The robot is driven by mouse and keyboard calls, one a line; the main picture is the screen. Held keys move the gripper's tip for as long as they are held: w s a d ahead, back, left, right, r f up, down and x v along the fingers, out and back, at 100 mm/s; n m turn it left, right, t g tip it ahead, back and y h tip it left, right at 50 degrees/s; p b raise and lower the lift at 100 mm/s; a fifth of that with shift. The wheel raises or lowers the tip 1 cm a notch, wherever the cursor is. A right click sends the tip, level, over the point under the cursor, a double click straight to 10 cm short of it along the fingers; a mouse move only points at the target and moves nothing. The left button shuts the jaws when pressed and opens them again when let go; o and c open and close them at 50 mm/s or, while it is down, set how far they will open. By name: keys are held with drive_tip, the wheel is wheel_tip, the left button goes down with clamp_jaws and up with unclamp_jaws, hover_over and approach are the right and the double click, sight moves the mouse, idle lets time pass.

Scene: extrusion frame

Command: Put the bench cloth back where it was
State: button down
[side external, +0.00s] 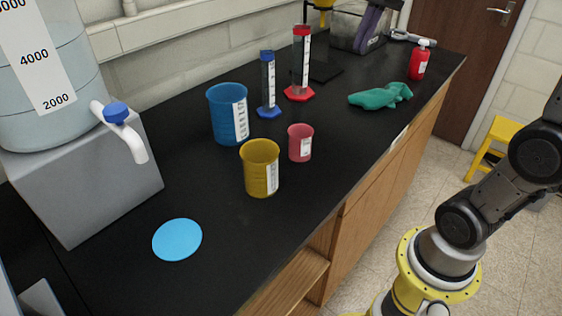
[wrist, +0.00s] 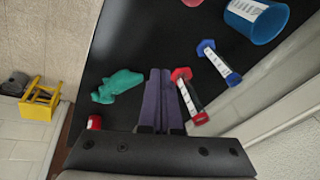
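The bench cloth looks to be the crumpled green cloth (side external: 380,96), lying in a heap on the black benchtop near its front edge. It also shows in the wrist view (wrist: 117,86), left of my gripper (wrist: 160,72). My gripper's two purple fingers lie side by side with no clear gap, and nothing shows between them. Purple fingers, likely my gripper (side external: 368,34), also show in the side external view at the far end of the bench, behind the cloth and apart from it. Nothing visible marks the cloth's former place.
A red bottle (side external: 418,62) stands just beyond the cloth. Red (side external: 300,68) and blue (side external: 268,88) cylinders and blue (side external: 228,114), yellow (side external: 260,168) and red (side external: 300,143) beakers stand mid-bench. A light blue disc (side external: 177,239) lies near the grey block (side external: 95,185), with bare benchtop around it.

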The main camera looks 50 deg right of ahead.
drive_tip(key=s+a+f+n+t, duration=0.25)
drive_tip(key=s+a+n, duration=0.35)
drive_tip(key=s+a, duration=0.3)
drive_tip(key=s+a+f+n, duration=0.1)
drive_tip(key=s+f+n, duration=0.1)
drive_tip(key=f, duration=0.3)
drive_tip(key=s+a+f+n+y, duration=0.1)
drive_tip(key=s+f+n, duration=0.2)
drive_tip(key=f+n, duration=0.1)
drive_tip(key=shift+s+f+n, duration=0.3)
drive_tip(key=shift+f+n, duration=0.1)
drive_tip(key=shift+f, duration=0.15)
